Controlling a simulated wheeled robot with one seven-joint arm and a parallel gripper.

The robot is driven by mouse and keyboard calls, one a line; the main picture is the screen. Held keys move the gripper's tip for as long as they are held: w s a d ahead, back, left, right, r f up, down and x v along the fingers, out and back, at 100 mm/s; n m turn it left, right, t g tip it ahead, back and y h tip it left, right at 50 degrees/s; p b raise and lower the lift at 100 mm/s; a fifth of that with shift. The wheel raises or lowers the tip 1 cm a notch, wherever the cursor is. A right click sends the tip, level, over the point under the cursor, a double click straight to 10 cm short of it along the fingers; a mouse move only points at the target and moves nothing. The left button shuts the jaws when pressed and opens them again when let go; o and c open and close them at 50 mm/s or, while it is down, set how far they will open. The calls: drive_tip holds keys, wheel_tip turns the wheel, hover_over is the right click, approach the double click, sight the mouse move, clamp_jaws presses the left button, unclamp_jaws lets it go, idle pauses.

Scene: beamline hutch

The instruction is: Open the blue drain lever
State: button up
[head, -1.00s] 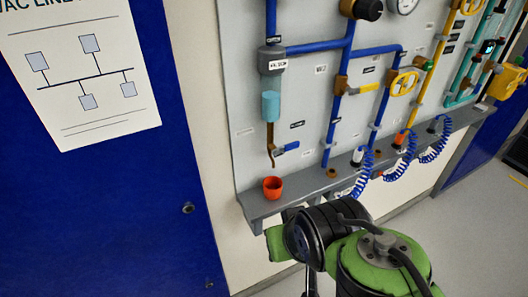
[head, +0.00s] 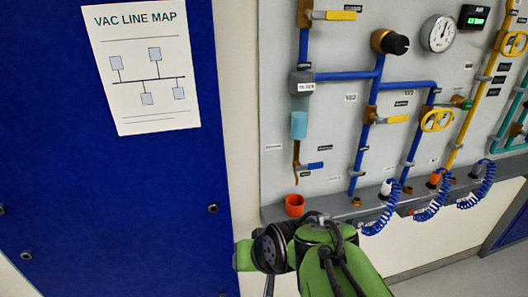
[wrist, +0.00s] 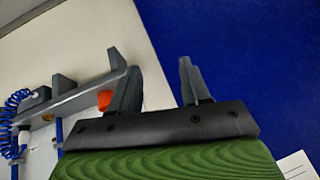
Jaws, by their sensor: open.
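The blue drain lever (head: 315,166) sticks out to the right from a brass drain pipe (head: 296,160) low on the grey wall panel, below a light blue cylinder (head: 299,125). An orange cup (head: 294,205) stands on the ledge under the pipe's outlet. In the wrist view, my gripper (wrist: 158,75) is open, with nothing between its fingers. The orange cup shows in that view just left of the left finger (wrist: 105,100). I cannot make out the drain lever there. In the head view my arm is below the ledge, clear of the lever, and the fingers are hidden.
The grey ledge (head: 343,214) runs along the panel's foot and carries coiled blue hoses (head: 382,215). Yellow-handled valves (head: 341,15) and a yellow handwheel (head: 437,119) stand out from the panel. A blue door-like panel (head: 120,220) is at left. Floor shows at lower right.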

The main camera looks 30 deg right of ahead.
drive_tip(key=w+d+f+m+t+y+b, duration=0.1)
drive_tip(key=w+d+f+m+t+b, duration=0.2)
drive_tip(key=w+d+m, duration=0.15)
drive_tip(key=m+t+h+b, duration=0.3)
drive_tip(key=m+t+h, duration=0.45)
drive_tip(key=m, duration=0.55)
approach(315, 167)
drive_tip(key=shift+n+y, duration=0.35)
drive_tip(key=shift+y, duration=0.1)
drive_tip(key=p+x, duration=0.1)
drive_tip(key=x, duration=0.3)
drive_tip(key=p+x, duration=0.2)
drive_tip(key=x, duration=0.2)
drive_tip(key=p+x, duration=0.1)
drive_tip(key=x, duration=0.3)
drive_tip(key=shift+d+r+p, duration=0.15)
drive_tip(key=shift+d+p, duration=0.15)
drive_tip(key=shift+p, duration=0.05)
drive_tip(key=shift+s, duration=0.1)
clamp_jaws()
